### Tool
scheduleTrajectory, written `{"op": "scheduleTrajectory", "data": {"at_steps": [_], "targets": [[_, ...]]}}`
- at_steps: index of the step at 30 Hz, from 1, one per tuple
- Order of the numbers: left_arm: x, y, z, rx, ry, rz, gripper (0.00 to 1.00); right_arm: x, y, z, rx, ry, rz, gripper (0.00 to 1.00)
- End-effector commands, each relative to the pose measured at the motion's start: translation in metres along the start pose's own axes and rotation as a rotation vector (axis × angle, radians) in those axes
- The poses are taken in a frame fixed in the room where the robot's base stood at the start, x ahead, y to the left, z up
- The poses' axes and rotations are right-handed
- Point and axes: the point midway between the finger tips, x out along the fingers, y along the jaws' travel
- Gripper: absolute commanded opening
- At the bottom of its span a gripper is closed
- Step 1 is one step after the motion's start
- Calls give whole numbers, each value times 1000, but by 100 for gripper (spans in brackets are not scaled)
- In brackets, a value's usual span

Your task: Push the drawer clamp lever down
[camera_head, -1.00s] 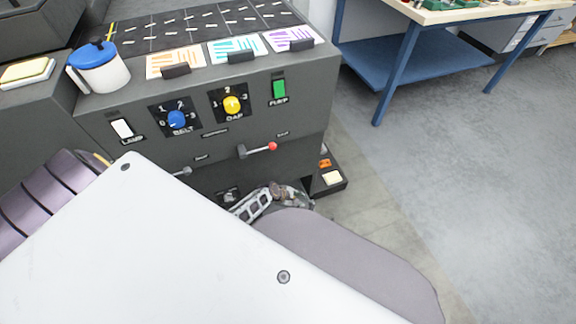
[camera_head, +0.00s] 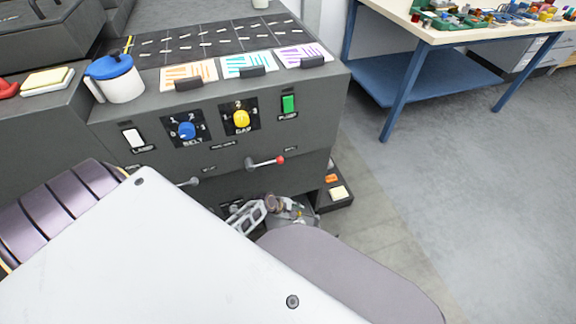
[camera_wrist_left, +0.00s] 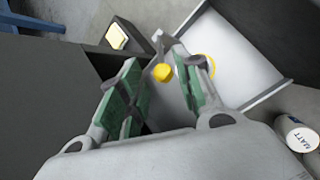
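In the left wrist view a lever with a yellow knob (camera_wrist_left: 162,73) shows between the fingers of my left gripper (camera_wrist_left: 157,62), in front of a pale open drawer or tray (camera_wrist_left: 240,62). I take it for the drawer clamp lever. The gripper is open, its green-padded fingers apart on either side of the knob in the picture; I cannot tell if they touch it. In the head view my left gripper (camera_head: 248,216) is low by the dark machine's front, partly hidden by my arm. The yellow knob cannot be made out there. My right gripper is out of view.
The machine front (camera_head: 225,160) carries a red-tipped lever (camera_head: 279,160) above the gripper, plus a blue dial (camera_head: 187,130) and a yellow dial (camera_head: 241,119). A can marked MATT (camera_wrist_left: 296,134) stands right in the wrist view.

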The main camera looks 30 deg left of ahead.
Motion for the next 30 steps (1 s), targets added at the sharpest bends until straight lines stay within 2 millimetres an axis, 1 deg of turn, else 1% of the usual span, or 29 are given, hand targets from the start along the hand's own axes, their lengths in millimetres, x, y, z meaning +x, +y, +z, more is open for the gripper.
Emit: {"op": "scheduleTrajectory", "data": {"at_steps": [18, 24, 30], "targets": [[-49, -1, -1, 1, 2, -1, 34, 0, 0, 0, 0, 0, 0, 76], [-58, 0, -1, 0, 2, -1, 34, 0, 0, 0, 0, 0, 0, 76], [-59, 0, -1, 0, 2, -1, 34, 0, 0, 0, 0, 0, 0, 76]]}}
